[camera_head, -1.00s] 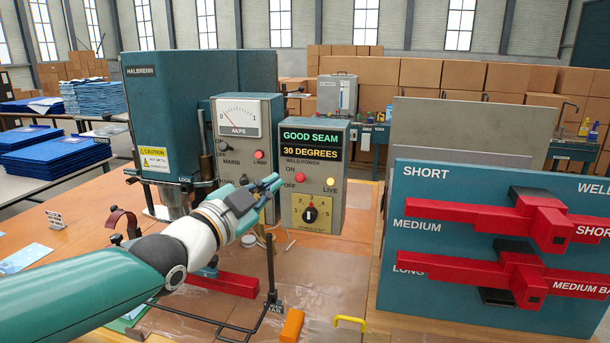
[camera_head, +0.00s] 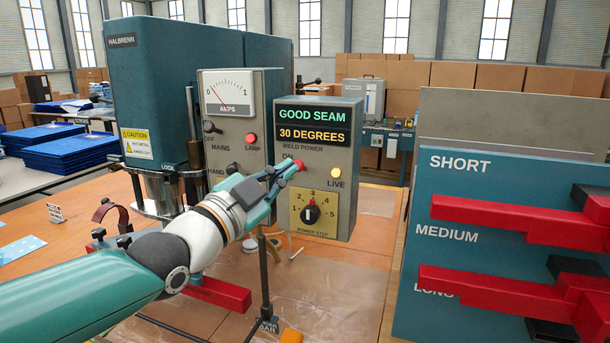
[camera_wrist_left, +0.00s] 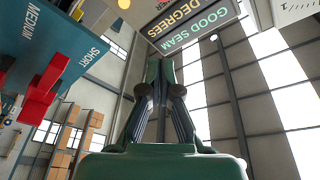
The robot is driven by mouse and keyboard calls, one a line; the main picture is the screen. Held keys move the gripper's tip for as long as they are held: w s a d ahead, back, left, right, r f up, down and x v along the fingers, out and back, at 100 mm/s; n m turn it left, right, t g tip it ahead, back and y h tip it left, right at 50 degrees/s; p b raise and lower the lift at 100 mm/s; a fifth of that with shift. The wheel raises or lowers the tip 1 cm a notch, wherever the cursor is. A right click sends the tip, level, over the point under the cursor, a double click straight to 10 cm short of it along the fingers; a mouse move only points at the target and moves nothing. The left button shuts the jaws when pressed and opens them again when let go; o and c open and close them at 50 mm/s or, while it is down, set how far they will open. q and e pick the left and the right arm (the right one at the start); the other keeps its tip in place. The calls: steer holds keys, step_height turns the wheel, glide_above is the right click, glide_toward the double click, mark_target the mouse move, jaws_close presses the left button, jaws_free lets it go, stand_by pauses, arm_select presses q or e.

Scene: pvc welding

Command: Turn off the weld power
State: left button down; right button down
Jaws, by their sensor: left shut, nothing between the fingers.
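The weld power box (camera_head: 343,140) is a grey panel with a teal side. Its displays read GOOD SEAM and 30 DEGREES. The red weld power knob (camera_head: 300,165) sits beside the ON label, and the OFF label is hidden behind my fingers. The yellow LIVE lamp (camera_head: 336,173) looks lit. My left gripper (camera_head: 286,172) is shut and empty, with its tips at the red knob; I cannot tell whether they touch it. In the left wrist view the closed fingers (camera_wrist_left: 160,68) point towards the upside-down display sign (camera_wrist_left: 195,25). My right gripper is not in view.
A power step dial (camera_head: 311,213) is below the knob. The amps panel (camera_head: 231,125) with mains switch and red lamp (camera_head: 251,139) stands to the left, before the teal Halbrenn machine (camera_head: 150,85). A teal rack (camera_head: 470,260) with red bars stands right.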

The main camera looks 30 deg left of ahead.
mark_target(300, 163)
arm_select(q)
steer(key=w+p, duration=0.1)
steer(key=w, duration=0.2)
steer(key=w+r+p, duration=0.1)
steer(key=w, duration=0.2)
steer(key=w+r+p, duration=0.1)
steer(key=w+p, duration=0.1)
steer(key=w, duration=0.2)
steer(key=a+f, duration=0.1)
steer(key=s+a+f, duration=0.1)
steer(key=f, duration=0.1)
steer(key=shift+a+f, duration=0.1)
steer(key=shift+a, duration=0.25)
steer(key=shift+s, duration=0.1)
